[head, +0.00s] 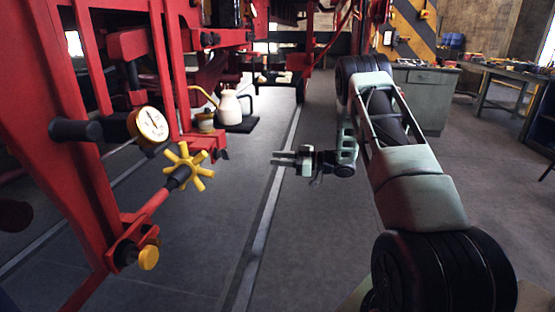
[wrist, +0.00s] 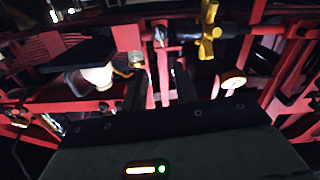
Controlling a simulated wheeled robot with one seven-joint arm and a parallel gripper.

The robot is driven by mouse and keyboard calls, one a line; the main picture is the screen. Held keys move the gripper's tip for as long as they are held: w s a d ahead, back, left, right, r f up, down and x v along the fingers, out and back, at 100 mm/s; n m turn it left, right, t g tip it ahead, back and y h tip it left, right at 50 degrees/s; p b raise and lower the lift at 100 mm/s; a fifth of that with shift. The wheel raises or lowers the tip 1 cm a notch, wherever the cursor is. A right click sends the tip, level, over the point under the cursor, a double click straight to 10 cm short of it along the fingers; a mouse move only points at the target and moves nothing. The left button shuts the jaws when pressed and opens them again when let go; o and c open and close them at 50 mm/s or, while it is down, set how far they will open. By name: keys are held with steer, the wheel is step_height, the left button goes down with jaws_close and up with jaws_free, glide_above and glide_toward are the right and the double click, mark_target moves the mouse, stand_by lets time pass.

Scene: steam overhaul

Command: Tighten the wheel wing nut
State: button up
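A yellow star-shaped wheel nut (head: 188,167) with several stubby spokes sits on a dark hub at the end of a red rod on the red frame. It also shows in the wrist view (wrist: 209,34), near the top and right of centre. My gripper (head: 279,158) is in free air to the right of the wheel, at about its height in the picture and clearly apart from it. Its fingers point left. In the wrist view the two dark fingers (wrist: 160,88) stand apart with nothing held between them.
A round gauge (head: 151,125) is just above and left of the wheel. A yellow knob (head: 148,257) is lower on the frame. A cream can (head: 229,107) stands on a dark tray behind. A workbench (head: 500,72) is at the back right. The floor (head: 320,240) under my gripper is clear.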

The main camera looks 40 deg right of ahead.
mark_target(223, 154)
steer(key=c, duration=0.4)
steer(key=shift+w+f+m+b, duration=0.15)
steer(key=shift+m+b, duration=0.15)
steer(key=shift+b, duration=0.1)
jaws_close()
steer(key=w+a+m+t+h+b, duration=0.3)
steer(key=w+a+m+b, duration=0.6)
steer(key=m, duration=1)
steer(key=shift+w+f+m+t+h+b, duration=0.35)
steer(key=shift+w+h+b, duration=0.35)
steer(key=shift+w+b, duration=2.05)
steer(key=shift+s+r, duration=0.1)
steer(key=shift+s, duration=0.4)
